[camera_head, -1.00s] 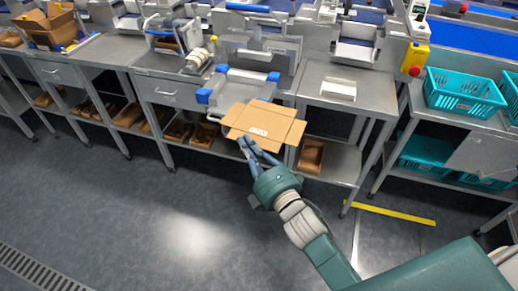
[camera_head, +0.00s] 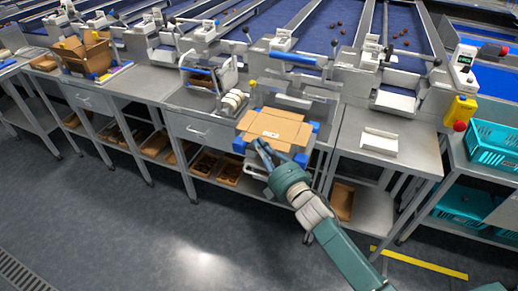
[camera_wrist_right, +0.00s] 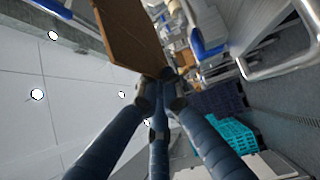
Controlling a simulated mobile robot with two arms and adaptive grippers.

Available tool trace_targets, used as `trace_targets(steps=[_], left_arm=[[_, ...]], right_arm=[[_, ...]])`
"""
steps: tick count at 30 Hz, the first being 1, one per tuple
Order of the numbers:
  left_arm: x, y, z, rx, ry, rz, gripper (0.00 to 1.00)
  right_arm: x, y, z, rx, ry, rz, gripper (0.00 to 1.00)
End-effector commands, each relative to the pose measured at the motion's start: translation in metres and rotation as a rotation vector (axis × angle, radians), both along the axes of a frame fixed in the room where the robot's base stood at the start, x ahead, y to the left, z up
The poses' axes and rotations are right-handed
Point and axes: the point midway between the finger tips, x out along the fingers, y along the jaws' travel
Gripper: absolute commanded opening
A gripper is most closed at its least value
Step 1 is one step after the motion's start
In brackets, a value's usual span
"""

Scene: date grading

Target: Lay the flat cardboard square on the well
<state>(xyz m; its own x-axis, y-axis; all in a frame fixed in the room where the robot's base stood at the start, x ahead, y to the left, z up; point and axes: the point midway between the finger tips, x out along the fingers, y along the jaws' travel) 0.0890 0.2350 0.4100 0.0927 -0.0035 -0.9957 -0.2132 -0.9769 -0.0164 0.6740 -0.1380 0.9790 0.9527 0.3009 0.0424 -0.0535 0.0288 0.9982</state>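The flat cardboard square (camera_head: 276,126), brown with flaps and a white label, is over the well (camera_head: 239,146), a metal frame with blue corners on the bench. The square covers most of the well; blue corners show around its near and right edges. I cannot tell whether it touches the well. My right gripper (camera_head: 262,146) is at the square's near edge, its fingers closed on it. In the right wrist view the fingers (camera_wrist_right: 160,74) meet at the edge of the cardboard (camera_wrist_right: 130,32). My left gripper is not in view.
A white tray (camera_head: 379,141) lies on the bench to the right. An open cardboard box (camera_head: 88,56) stands at the left. The floor in front is clear.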

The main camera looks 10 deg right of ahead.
Motion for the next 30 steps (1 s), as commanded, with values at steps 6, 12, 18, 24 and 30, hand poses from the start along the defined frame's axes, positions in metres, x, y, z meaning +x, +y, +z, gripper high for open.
trace_targets(steps=[6, 12, 18, 24, 30], left_arm=[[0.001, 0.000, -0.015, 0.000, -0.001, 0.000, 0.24], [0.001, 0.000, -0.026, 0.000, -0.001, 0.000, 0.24], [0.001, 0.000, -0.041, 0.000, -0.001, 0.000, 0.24], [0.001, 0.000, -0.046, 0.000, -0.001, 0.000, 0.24], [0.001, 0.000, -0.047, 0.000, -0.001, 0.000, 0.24]], right_arm=[[0.017, -0.012, -0.010, -0.002, -0.002, -0.001, 0.00], [0.033, -0.022, -0.018, -0.001, -0.001, -0.001, 0.00], [0.033, -0.022, -0.034, 0.001, -0.001, 0.000, 0.00], [0.033, -0.023, -0.041, 0.001, -0.001, -0.001, 0.00], [0.033, -0.023, -0.042, 0.001, -0.001, -0.001, 0.00]])
